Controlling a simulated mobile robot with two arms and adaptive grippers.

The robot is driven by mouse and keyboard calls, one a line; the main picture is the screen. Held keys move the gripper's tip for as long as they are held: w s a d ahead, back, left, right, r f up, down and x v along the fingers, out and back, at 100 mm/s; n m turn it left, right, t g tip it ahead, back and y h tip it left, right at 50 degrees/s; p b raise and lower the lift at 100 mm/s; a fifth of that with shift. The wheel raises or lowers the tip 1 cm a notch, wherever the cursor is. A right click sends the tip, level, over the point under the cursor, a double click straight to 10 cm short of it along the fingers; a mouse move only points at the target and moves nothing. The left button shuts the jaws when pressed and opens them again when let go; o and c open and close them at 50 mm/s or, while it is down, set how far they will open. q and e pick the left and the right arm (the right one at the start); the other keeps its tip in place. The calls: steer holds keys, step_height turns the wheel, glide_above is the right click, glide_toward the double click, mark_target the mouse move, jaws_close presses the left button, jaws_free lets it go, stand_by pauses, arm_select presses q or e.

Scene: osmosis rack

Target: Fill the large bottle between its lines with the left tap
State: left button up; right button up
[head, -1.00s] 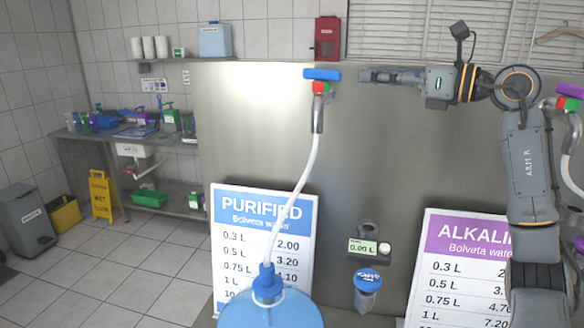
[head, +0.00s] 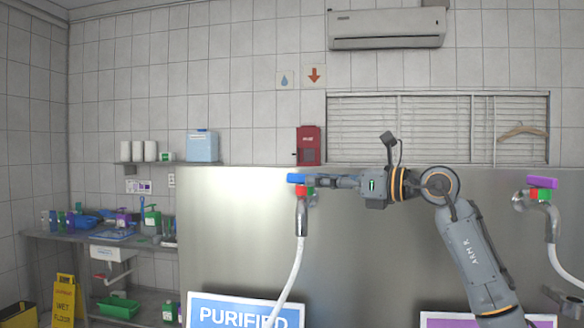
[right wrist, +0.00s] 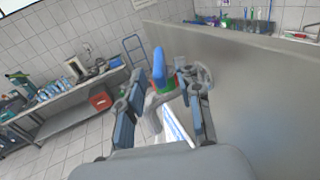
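The left tap has a blue handle (head: 296,178) above a red and green body and a metal spout (head: 302,219). A whitish hose (head: 289,274) runs down from the spout. The large bottle is out of view. My right gripper (head: 318,181) is at the right side of the blue handle in the head view. In the right wrist view, the fingers of my right gripper (right wrist: 166,84) are apart, with the blue handle (right wrist: 159,66) between them; contact is unclear. My left gripper is not in view.
The steel panel (head: 240,230) stands behind the tap. A second tap with a purple handle (head: 542,182) is at the right. The blue PURIFIED sign (head: 240,315) shows at the bottom. A sink bench (head: 100,241) and yellow floor sign (head: 65,300) are at the left.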

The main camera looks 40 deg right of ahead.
mark_target(287, 178)
steer(key=p+x, duration=0.3)
steer(key=x, duration=0.3)
steer(key=shift+w+a+r, duration=0.1)
steer(key=shift+w+r, duration=0.1)
steer(key=shift+w+a+f+p, duration=0.2)
steer(key=shift+w+p, duration=0.1)
steer(key=shift+w, duration=0.35)
steer(key=shift+s, duration=0.1)
jaws_close()
